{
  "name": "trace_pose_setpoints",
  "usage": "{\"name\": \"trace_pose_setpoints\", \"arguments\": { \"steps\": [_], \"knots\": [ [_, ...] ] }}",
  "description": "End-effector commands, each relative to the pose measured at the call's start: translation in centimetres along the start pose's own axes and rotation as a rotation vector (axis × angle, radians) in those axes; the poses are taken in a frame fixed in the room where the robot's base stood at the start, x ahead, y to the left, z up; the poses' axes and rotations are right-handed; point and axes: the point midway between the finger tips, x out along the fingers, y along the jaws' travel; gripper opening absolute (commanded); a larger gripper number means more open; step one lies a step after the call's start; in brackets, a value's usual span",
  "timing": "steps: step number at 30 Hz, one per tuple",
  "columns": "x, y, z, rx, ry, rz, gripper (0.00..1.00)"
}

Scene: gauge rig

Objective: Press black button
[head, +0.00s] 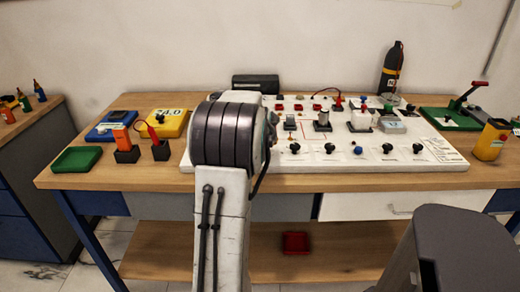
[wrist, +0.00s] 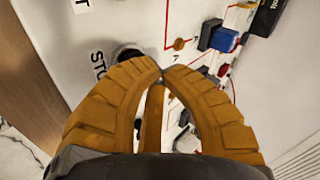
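A black round button with a pale metal ring (wrist: 127,51) shows in the wrist view, on the white panel (wrist: 220,60) beside a label whose visible letters read "STO". My left finger covers its lower part. My gripper (wrist: 161,74) has its orange ribbed fingers brought together at the tips, with nothing visible between them. The tips are just right of the button in the picture; I cannot tell whether they touch anything. In the head view my arm hides the gripper and the left part of the white panel (head: 400,166).
The panel lies on a wooden table (head: 320,183) and carries several black knobs (head: 330,148), switches and red sockets. A green tray (head: 76,160), a yellow meter (head: 172,121) and a black-and-orange holder (head: 124,143) stand left. A black bottle (head: 391,70) stands behind.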

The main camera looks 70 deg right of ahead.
Motion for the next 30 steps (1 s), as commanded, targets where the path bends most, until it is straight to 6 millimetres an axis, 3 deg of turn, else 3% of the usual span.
{"name": "trace_pose_setpoints", "arguments": {
  "steps": [17,30],
  "knots": [
    [0.2,0.3,0.1,0.000,-0.001,0.003,0.00],
    [-0.9,-0.8,-0.3,0.000,-0.001,0.002,0.00]
  ]
}}
